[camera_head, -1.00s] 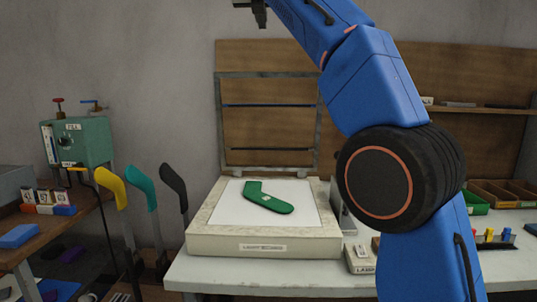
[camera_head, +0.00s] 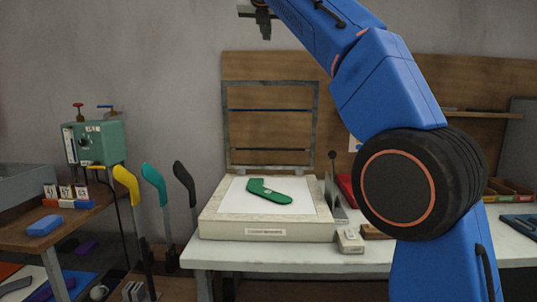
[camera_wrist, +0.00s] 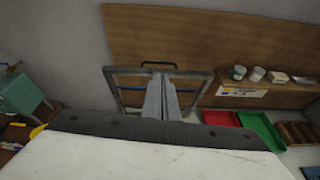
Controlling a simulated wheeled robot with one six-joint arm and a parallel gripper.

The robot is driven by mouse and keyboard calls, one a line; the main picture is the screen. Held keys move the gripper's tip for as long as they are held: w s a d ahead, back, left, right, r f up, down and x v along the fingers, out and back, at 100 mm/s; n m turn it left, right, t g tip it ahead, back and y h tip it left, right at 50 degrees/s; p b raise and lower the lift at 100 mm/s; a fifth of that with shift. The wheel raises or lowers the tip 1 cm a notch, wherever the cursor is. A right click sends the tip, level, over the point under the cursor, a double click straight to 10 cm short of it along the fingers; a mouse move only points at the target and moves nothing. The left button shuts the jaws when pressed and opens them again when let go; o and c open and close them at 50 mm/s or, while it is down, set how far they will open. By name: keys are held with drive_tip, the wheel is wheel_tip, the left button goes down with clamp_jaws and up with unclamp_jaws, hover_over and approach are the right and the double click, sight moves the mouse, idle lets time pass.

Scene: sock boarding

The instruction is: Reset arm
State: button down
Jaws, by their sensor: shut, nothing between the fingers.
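My gripper (camera_head: 262,22) is high at the top of the head view, well above the table and apart from everything there. In the wrist view my gripper (camera_wrist: 162,98) shows its two fingers together with nothing held. A green sock (camera_head: 283,190) lies flat on the white top of the light box (camera_head: 265,230). Yellow (camera_head: 128,185), teal (camera_head: 154,187) and black (camera_head: 185,182) sock-shaped boards stand upright left of the table.
A hinged metal frame (camera_head: 228,125) stands upright behind the light box. A green machine (camera_head: 95,143) and a wooden side bench (camera_head: 30,240) are at left. Red (camera_wrist: 221,118) and green (camera_wrist: 262,130) trays sit at the back right in the wrist view.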

drive_tip(key=s+d+f+m+g, duration=0.2)
drive_tip(key=s+d+f+m, duration=0.6)
drive_tip(key=d+f, duration=0.4)
drive_tip(key=s+d+f+m+g, duration=0.3)
drive_tip(key=s+d+f+m, duration=0.55)
drive_tip(key=f, duration=0.45)
drive_tip(key=s+d+f+m+g, duration=0.1)
drive_tip(key=s+d+f+m, duration=0.2)
drive_tip(key=s+f+m, duration=0.3)
drive_tip(key=s+d+f+m+g, duration=0.1)
drive_tip(key=s+d+f+m, duration=0.2)
drive_tip(key=s+f, duration=1)
drive_tip(key=s+d+f+m+g, duration=0.2)
drive_tip(key=s+f+m, duration=0.7)
drive_tip(key=f, duration=1.1)
drive_tip(key=shift+s+d+f+y, duration=0.4)
drive_tip(key=shift+s+d, duration=0.15)
drive_tip(key=shift+s, duration=0.1)
